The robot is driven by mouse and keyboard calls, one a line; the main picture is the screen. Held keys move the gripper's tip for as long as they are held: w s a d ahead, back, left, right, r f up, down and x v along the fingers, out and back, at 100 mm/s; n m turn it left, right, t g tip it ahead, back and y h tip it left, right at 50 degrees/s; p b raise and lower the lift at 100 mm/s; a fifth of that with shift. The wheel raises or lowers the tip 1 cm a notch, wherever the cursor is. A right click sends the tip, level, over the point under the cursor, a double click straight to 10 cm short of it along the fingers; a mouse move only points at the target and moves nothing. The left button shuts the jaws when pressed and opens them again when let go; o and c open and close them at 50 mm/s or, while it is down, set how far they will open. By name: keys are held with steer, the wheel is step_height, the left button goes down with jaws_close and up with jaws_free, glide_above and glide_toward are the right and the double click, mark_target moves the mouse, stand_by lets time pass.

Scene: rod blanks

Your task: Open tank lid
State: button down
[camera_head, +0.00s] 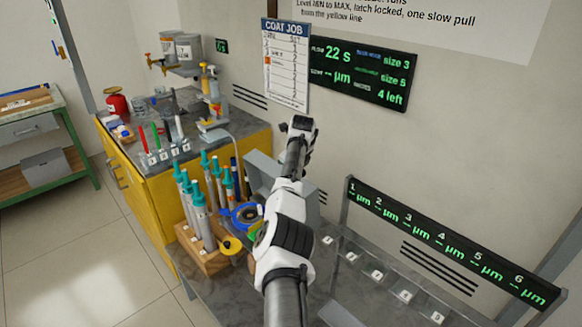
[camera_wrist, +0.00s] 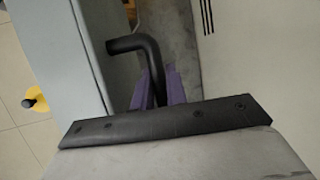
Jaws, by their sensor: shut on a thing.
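In the wrist view, my gripper (camera_wrist: 160,88) shows two purple fingers on either side of a black bent bar (camera_wrist: 137,44), which looks like a handle. The fingers are shut on the bar. A pale grey panel (camera_wrist: 70,50), perhaps the tank or its lid, stands just left of the bar. In the head view, a grey box-like panel (camera_head: 262,172) shows behind my arm and may be the same thing. My arm hides the gripper and much of the box there. I cannot tell how far the lid is open.
A wooden rack (camera_head: 205,262) of teal-capped rods stands left of my arm. A yellow cabinet (camera_head: 150,215) with bottles and tools is further left. A numbered display rail (camera_head: 440,240) stands on the right. The wall is close behind.

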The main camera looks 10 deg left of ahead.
steer(key=shift+w+r, duration=0.15)
steer(key=shift+w, duration=0.05)
stand_by(0.6)
steer(key=c, duration=1.4)
jaws_free()
steer(key=shift+d, duration=0.1)
steer(key=b+v, duration=0.3)
steer(key=v, duration=1)
steer(key=shift+d+r, duration=0.3)
